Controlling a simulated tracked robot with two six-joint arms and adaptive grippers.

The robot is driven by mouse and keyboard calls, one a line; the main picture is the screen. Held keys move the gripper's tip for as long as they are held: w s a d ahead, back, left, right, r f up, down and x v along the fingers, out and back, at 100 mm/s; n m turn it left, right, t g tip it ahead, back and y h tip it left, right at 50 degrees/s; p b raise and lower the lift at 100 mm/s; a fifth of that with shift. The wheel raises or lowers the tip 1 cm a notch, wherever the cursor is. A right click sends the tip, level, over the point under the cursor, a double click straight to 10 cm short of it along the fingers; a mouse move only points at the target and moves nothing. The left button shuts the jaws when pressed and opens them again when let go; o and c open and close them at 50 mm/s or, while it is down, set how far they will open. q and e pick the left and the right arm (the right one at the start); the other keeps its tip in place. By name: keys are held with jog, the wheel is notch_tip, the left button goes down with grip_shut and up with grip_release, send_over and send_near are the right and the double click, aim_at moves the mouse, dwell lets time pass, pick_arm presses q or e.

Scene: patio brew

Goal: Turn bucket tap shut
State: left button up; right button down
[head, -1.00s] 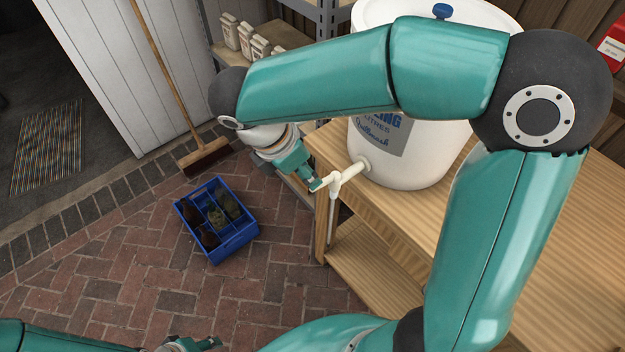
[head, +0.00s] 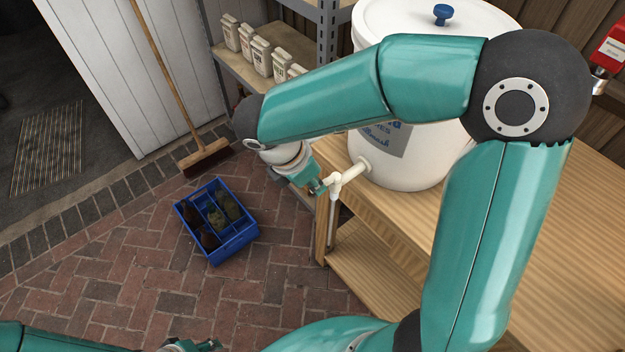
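The white brewing bucket (head: 405,165) stands on the wooden bench, partly hidden behind my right arm. Its white tap (head: 345,177) sticks out to the left near the bucket's base, with a pale tube hanging down from it past the bench edge. My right gripper (head: 322,187) is at the outer left end of the tap, touching or very close to it. Its fingers are small and partly hidden, so I cannot tell whether they are closed on the tap's handle. My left gripper (head: 207,345) is at the bottom edge, low over the brick floor, mostly cut off.
A blue crate (head: 234,246) with dark bottles stands on the brick floor. A broom (head: 205,158) leans against the white door. A shelf (head: 262,85) with several small cartons stands behind my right arm. The wooden bench (head: 545,230) is clear on the right.

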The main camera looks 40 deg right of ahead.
jog(key=shift+w, duration=0.1)
dwell(0.3)
jog(key=w+d+m+g+y+p, duration=0.4)
jog(key=w+d+m+p, duration=0.1)
jog(key=m, duration=1.1)
jog(key=shift+m, duration=0.3)
dwell(0.5)
jog(key=c, duration=1.2)
grip_release()
